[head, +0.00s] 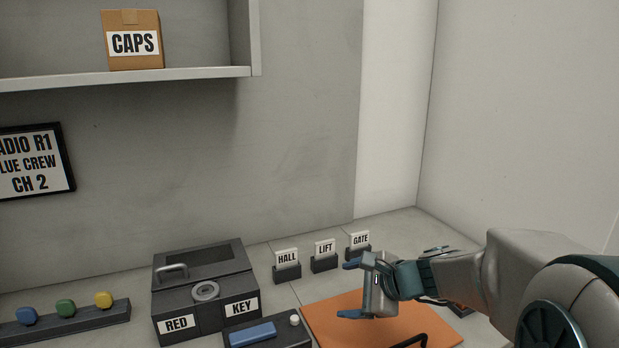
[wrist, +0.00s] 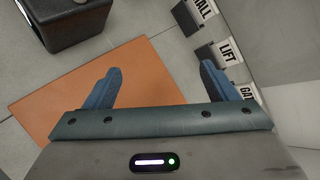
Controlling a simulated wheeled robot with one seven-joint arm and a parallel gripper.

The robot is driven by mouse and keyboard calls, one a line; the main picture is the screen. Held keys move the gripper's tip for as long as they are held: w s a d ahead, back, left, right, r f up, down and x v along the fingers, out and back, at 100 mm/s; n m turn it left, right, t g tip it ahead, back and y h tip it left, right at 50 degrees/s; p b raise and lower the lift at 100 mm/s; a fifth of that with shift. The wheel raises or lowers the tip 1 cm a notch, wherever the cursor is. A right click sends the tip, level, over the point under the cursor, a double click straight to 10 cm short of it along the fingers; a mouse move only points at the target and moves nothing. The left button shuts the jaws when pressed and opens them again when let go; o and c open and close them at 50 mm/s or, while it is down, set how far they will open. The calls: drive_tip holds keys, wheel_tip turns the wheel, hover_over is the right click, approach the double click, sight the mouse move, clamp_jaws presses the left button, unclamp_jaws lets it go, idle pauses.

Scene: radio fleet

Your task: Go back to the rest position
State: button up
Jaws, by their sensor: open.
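My gripper (head: 354,289) is at the lower right in the head view, reaching in from the right above the orange mat (head: 325,317). Its two blue fingers are apart with nothing between them. In the wrist view both blue fingers of my gripper (wrist: 160,85) show spread wide, over the edge of the orange mat (wrist: 150,72) and the grey surface. The part of the mat under my arm is hidden.
Small HALL (head: 287,258), LIFT (head: 325,249) and GATE (head: 360,240) signs stand behind the mat. A dark RED/KEY box (head: 205,290) stands left, beside a strip with coloured knobs (head: 65,320). A dark unit with a blue bar (head: 254,334) lies in front. A CAPS box (head: 133,55) sits on the shelf.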

drive_tip(key=s+n+g+h, duration=0.1)
drive_tip(key=s+n, duration=0.2)
drive_tip(key=s, duration=0.1)
drive_tip(key=s+f+n+g+h, duration=0.1)
drive_tip(key=s+n, duration=0.2)
drive_tip(key=s, duration=0.1)
drive_tip(key=s+n+g, duration=0.1)
drive_tip(key=s+n, duration=0.2)
drive_tip(key=shift+s+a+f+g+h+p, duration=0.15)
drive_tip(key=shift+s+f+g+h+p, duration=0.15)
drive_tip(key=shift+s+h+p, duration=0.1)
drive_tip(key=s+d+n+h, duration=0.5)
drive_tip(key=s+d+n, duration=0.1)
drive_tip(key=s+n, duration=0.2)
drive_tip(key=shift+s+f+g, duration=0.2)
drive_tip(key=shift+f+g, duration=0.15)
drive_tip(key=shift+g, duration=0.05)
drive_tip(key=shift+d, duration=0.1)
